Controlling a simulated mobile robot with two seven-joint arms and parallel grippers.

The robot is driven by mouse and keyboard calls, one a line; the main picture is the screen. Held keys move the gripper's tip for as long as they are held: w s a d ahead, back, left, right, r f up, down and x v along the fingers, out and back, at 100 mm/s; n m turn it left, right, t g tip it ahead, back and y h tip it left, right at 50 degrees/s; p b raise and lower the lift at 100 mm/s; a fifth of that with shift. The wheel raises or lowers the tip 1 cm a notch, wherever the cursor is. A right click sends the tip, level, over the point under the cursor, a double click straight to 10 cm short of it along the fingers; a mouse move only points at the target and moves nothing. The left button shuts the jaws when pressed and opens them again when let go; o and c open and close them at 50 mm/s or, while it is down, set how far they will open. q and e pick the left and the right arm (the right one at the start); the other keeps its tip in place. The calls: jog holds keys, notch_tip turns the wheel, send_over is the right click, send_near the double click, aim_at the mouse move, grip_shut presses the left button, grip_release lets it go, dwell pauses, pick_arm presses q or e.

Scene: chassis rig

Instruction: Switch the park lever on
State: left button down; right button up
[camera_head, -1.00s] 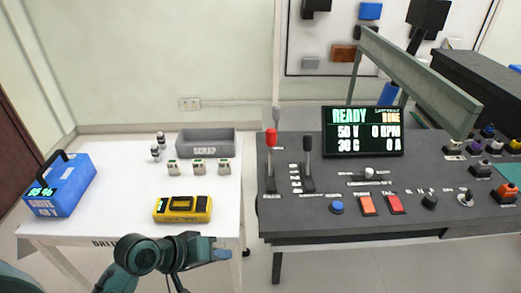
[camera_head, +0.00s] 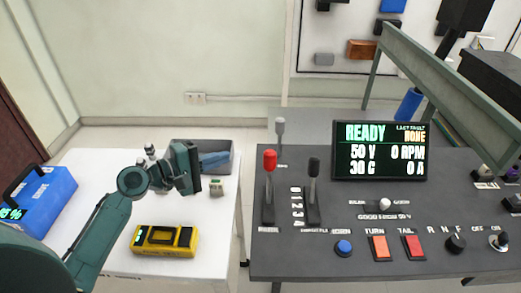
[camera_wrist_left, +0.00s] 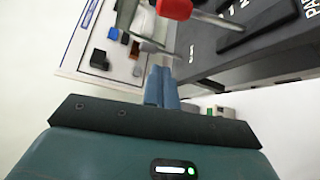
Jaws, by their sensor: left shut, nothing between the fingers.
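The red-knobbed lever (camera_head: 269,161) stands at the left end of the dark console, and its slot runs toward the front edge. In the left wrist view the red knob (camera_wrist_left: 175,8) and its metal shaft show at the top, by a slot with a partly cut-off "PAR..." label. My left gripper (camera_head: 222,158) is shut and empty, above the back of the white table and left of the lever. Its blue fingertips (camera_wrist_left: 161,72) are together and apart from the knob. My right gripper is out of view.
A black lever (camera_head: 314,168) stands close right of the red one, and a grey lever (camera_head: 280,126) behind. The screen (camera_head: 379,150) reads READY. The white table (camera_head: 110,225) holds a yellow meter (camera_head: 164,240), a grey bin (camera_head: 224,147) and a blue box (camera_head: 45,197).

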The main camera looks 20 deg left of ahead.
aim_at(269, 177)
pick_arm(q)
jog(key=w+d+p, duration=0.3)
jog(key=w+d, duration=0.1)
jog(key=d, duration=0.4)
jog(key=shift+w+d+f, duration=0.2)
jog(key=shift+f, duration=0.15)
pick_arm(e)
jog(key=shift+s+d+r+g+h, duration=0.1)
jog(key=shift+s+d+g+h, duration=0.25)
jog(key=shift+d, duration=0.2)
